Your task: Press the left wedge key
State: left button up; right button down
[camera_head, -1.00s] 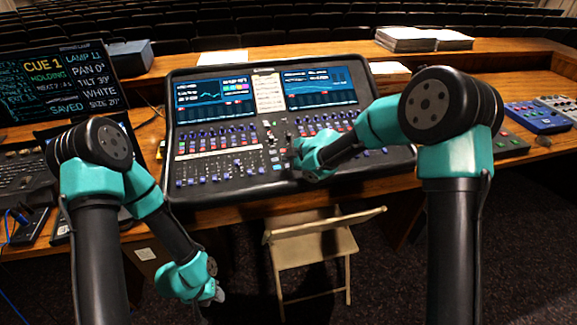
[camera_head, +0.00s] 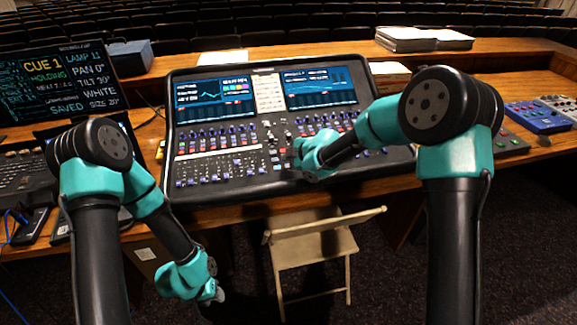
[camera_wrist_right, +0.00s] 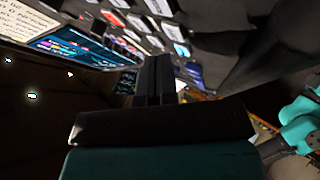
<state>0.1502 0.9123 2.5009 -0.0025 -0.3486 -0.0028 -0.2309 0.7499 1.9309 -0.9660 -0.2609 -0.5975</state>
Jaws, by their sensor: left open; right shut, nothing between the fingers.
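The mixing desk (camera_head: 262,158) lies on the wooden table, with two lit screens at its back and rows of faders and keys in front. I cannot tell which of its keys is the left wedge key. My right gripper (camera_head: 296,152) is over the middle of the desk, close above the keys right of the centre column, and hides part of them. In the right wrist view its fingers (camera_wrist_right: 155,80) are shut with nothing between them. Blurred keys (camera_wrist_right: 130,30) show beyond the fingertips; contact is not clear. My left gripper (camera_head: 217,294) hangs low in front of the table, open and empty.
A folding chair (camera_head: 312,240) stands in front of the desk. A lighting monitor (camera_head: 62,80) and a keyboard (camera_head: 28,170) are at the left. Paper stacks (camera_head: 422,39) lie at the back, and a blue box (camera_head: 540,117) is at the right.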

jog(key=shift+f, duration=0.15)
dwell(0.3)
jog(key=shift+f, duration=0.25)
jog(key=shift+w+f, duration=0.1)
jog(key=shift+f, duration=0.3)
dwell(0.7)
jog(key=shift+r, duration=0.8)
jog(key=shift+s+r, duration=0.2)
jog(key=shift+r, duration=1.05)
jog(key=shift+s+r, duration=0.15)
jog(key=shift+r, duration=1.1)
